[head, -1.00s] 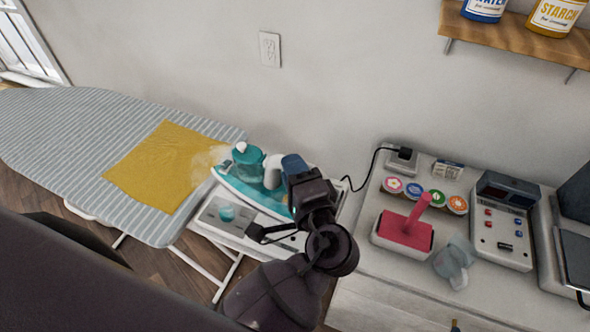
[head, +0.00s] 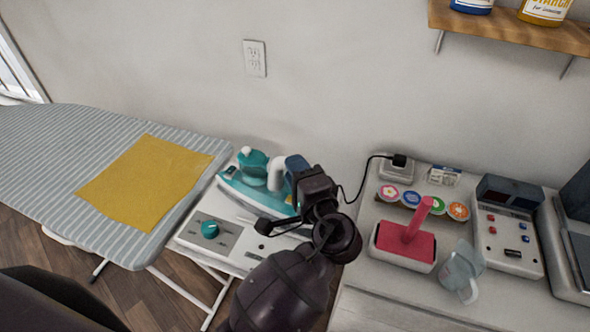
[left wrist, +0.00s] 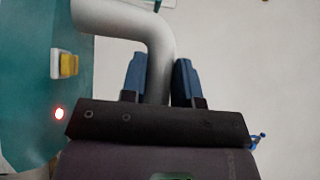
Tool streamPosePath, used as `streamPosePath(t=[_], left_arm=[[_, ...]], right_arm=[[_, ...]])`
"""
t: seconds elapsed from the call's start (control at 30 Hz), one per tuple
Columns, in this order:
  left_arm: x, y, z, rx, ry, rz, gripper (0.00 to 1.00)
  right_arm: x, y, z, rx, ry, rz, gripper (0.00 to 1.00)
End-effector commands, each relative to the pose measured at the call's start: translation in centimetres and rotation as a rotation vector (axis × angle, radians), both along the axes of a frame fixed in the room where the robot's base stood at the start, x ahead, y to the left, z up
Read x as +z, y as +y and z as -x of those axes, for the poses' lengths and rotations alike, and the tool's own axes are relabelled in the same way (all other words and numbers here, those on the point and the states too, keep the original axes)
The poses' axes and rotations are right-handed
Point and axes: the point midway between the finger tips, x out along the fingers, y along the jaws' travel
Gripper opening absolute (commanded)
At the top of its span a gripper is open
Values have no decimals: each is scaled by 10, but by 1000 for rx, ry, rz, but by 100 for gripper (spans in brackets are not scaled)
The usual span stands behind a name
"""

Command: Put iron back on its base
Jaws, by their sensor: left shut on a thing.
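The teal and white iron (head: 253,187) is at the right end of the ironing board, over the pale base (head: 228,235) with a teal knob. My left gripper (head: 293,167) is shut on the iron's handle. In the left wrist view, the blue fingers of my left gripper (left wrist: 160,80) sit on both sides of the pale curved handle. The iron's teal body (left wrist: 30,90) shows a yellow switch and a lit red light. My arm hides part of the base, and I cannot tell whether the iron touches it. My right gripper is not in view.
A yellow cloth (head: 146,180) lies on the striped ironing board (head: 45,150). A black cord runs to the wall side.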

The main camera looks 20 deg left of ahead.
Motion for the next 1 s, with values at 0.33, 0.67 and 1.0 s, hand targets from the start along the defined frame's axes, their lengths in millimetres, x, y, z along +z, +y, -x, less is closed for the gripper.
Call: streamPosePath(t=[0.33, 0.67, 1.0], left_arm=[[-2, 0, 0, 0, -6, -3, 0], [-3, 0, 0, -1, -6, -3, 0], [-8, 0, 0, 0, -5, -3, 0]], right_arm=[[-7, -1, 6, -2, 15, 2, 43], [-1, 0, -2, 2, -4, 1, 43], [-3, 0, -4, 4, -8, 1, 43]])
